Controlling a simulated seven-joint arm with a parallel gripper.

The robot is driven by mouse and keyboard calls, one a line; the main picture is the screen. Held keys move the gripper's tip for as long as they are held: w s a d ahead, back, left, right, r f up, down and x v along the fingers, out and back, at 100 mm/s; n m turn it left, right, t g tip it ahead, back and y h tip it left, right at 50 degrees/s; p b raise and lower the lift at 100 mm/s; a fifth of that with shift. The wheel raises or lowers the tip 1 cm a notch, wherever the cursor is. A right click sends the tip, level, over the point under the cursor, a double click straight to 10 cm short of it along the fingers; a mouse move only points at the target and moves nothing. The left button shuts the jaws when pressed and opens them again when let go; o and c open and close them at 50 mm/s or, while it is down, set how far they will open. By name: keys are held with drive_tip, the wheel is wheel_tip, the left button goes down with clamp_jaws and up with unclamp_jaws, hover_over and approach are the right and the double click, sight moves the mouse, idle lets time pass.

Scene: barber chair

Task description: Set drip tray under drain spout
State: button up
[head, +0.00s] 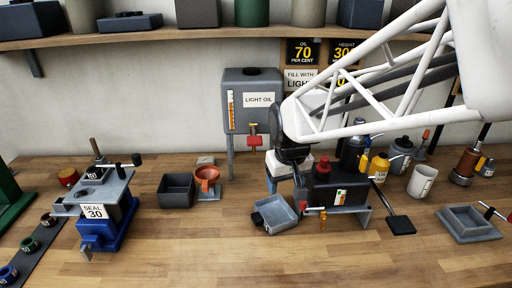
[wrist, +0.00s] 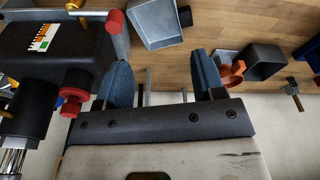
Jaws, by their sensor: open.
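A grey open tray (head: 275,214), which looks like the drip tray, sits tilted in the picture on the bench, left of a black pump-like unit (head: 323,190). It also shows in the wrist view (wrist: 155,24), beyond my fingers. The black unit, with red caps and a level strip, is at the left of the wrist view (wrist: 50,42). A small red and yellow fitting (head: 323,222) at its front may be the drain spout; I cannot tell for sure. My gripper (wrist: 162,68) is open and empty, its two blue fingers apart, just behind the tray and beside the unit.
A dark bin (head: 177,188) and orange funnel (head: 207,177) stand left of the tray. A second shallow grey tray (head: 470,236) lies at the right. A black paddle (head: 401,224), bottles and a white mug (head: 422,181) crowd the unit's right. The front bench is clear.

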drive_tip(key=n+g, duration=0.2)
hover_over(258, 216)
wheel_tip(258, 216, down, 12)
drive_tip(key=shift+f, duration=0.1)
drive_tip(key=shift+f, duration=1.2)
drive_tip(key=shift+f, duration=0.1)
drive_tip(key=shift+f, duration=2.55)
drive_tip(key=shift+m, duration=0.3)
drive_tip(key=shift+c, duration=0.4)
